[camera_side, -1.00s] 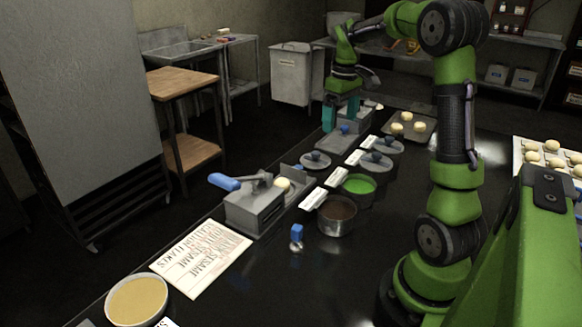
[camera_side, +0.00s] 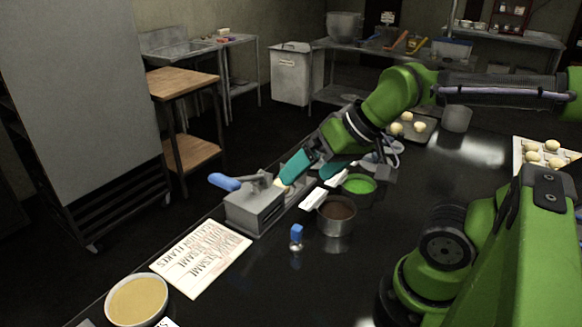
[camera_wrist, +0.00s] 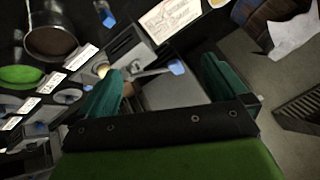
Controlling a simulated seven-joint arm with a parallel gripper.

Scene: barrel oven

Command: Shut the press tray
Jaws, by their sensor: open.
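The press is a grey metal block (camera_side: 255,212) with a blue-tipped lever (camera_side: 224,182), standing near the counter's left edge in the side view. Its tray (camera_side: 298,197) sticks out to the right of the block, with a pale dough ball (camera_side: 280,183) at its inner end, partly hidden by a finger. My gripper (camera_side: 306,180) is open, tilted down over the tray, its teal fingers apart and empty. In the wrist view the fingers straddle the press (camera_wrist: 170,92), and the dough ball (camera_wrist: 103,70) shows beside the left finger. I cannot tell whether a finger touches the tray.
A dark-filled pot (camera_side: 336,214) and a green-filled pot (camera_side: 358,186) stand right of the tray, with white labels (camera_side: 313,198) between. A blue-topped shaker (camera_side: 296,236) and a printed sheet (camera_side: 202,262) lie nearer. The counter in front of the dark pot is largely clear.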

